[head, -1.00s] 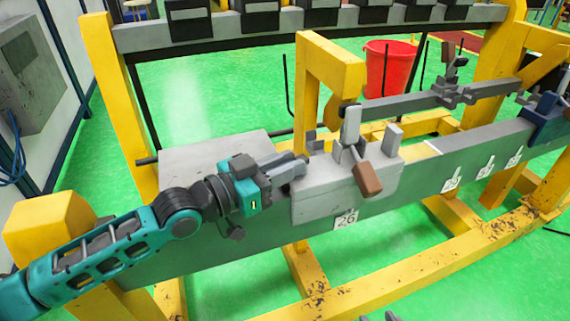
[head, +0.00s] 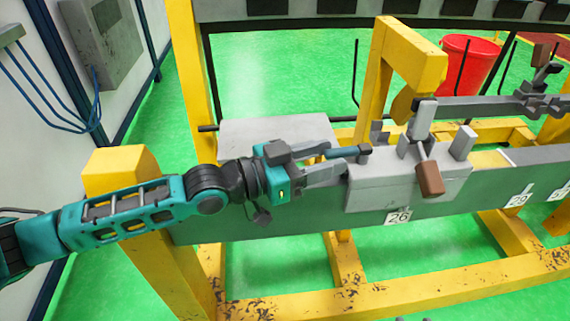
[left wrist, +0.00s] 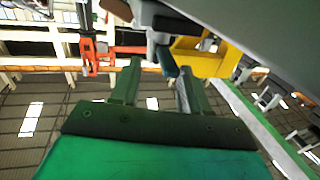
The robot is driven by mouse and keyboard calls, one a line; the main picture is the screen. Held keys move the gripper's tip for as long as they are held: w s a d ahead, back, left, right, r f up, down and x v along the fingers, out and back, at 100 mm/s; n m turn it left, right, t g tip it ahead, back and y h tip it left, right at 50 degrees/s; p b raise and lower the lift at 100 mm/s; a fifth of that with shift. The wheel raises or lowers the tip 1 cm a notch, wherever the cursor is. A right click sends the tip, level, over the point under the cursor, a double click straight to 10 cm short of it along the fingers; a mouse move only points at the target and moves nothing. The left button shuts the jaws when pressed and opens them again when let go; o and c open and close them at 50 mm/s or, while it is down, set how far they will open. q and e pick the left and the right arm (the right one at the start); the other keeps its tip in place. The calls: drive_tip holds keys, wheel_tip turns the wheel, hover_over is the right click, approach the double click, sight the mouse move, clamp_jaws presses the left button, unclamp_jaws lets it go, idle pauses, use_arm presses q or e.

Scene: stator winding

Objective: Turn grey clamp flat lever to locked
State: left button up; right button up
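The grey clamp (head: 400,188) is a light grey block on the long green-grey beam. An upright flat grey lever (head: 421,120) stands on it, with a brown handle (head: 430,179) hanging in front. A short dark blue-grey rod (head: 345,153) lies roughly level at the block's left end. My left gripper (head: 337,159) is at that end, its two fingers apart with the rod between or just beyond them. In the left wrist view the fingers (left wrist: 157,78) are also spread, with a dark rod end (left wrist: 166,62) near their tips. Contact cannot be told. My right gripper is not in view.
A yellow post and arm (head: 408,55) rise behind the clamp. A grey plate (head: 270,140) lies behind my left gripper. Yellow frame beams (head: 390,284) run below. A red bucket (head: 465,65) stands on the green floor behind.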

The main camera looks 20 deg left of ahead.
use_arm(q)
drive_tip(key=v, duration=0.8)
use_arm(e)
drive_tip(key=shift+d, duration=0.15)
use_arm(q)
drive_tip(key=s+d+f+n+g+y, duration=0.1)
drive_tip(key=s+d+f+g+y, duration=0.1)
drive_tip(key=s+d+f+y, duration=0.4)
drive_tip(key=s+a+f+n+g+y, duration=0.6)
drive_tip(key=s+a+f+n+y, duration=0.15)
drive_tip(key=s+a+f, duration=0.45)
drive_tip(key=w+d+f+m+t+h+p, duration=0.1)
drive_tip(key=w+d+t+p, duration=0.1)
drive_tip(key=w+t+p, duration=0.5)
drive_tip(key=shift+w+h, duration=0.35)
drive_tip(key=shift+w, duration=0.1)
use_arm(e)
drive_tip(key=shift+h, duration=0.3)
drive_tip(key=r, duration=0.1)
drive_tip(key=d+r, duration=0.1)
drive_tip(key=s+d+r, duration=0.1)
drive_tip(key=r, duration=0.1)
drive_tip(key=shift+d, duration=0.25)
